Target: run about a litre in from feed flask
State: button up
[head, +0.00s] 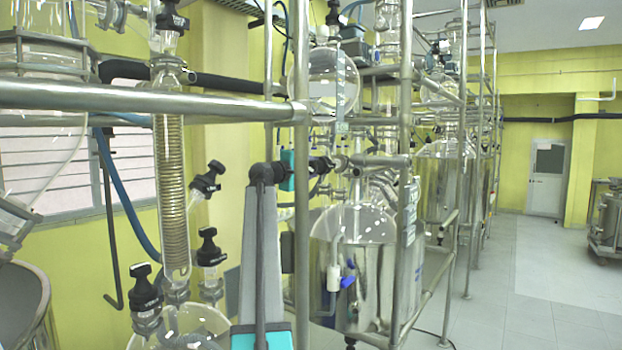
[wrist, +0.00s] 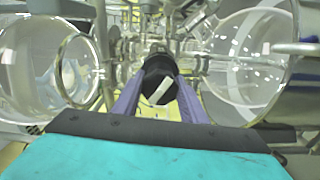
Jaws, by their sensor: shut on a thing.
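My gripper (wrist: 158,98) is shut on a black valve knob (wrist: 158,68) in the wrist view, with one purple finger on each side. A pale stripe runs diagonally across the knob's face. In the head view my gripper is partly hidden behind a steel post, with a black knob (head: 320,165) just right of that post. A round glass flask (head: 333,82) with a pale scale strip hangs above; it may be the feed flask. A large glass reactor vessel (head: 352,240) stands below. I cannot read a liquid level or see flow.
Steel rails (head: 150,97) and posts (head: 301,230) stand close around my arm. A coiled glass condenser (head: 171,190) and other black-knobbed valves (head: 208,248) are at left. In the wrist view, large glass vessels lie left (wrist: 45,65) and right (wrist: 235,55).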

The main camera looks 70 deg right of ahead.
jog(key=m+b, duration=0.3)
jog(key=shift+f, duration=0.25)
jog(key=m+b, duration=0.1)
jog(key=m, duration=0.1)
jog(key=shift+r+m, duration=0.1)
jog(key=shift+m, duration=0.3)
jog(key=m, duration=0.4)
jog(key=shift+m, duration=2.3)
jog(key=o, duration=1.1)
jog(key=shift+c, duration=0.2)
jog(key=shift+a+r, duration=0.1)
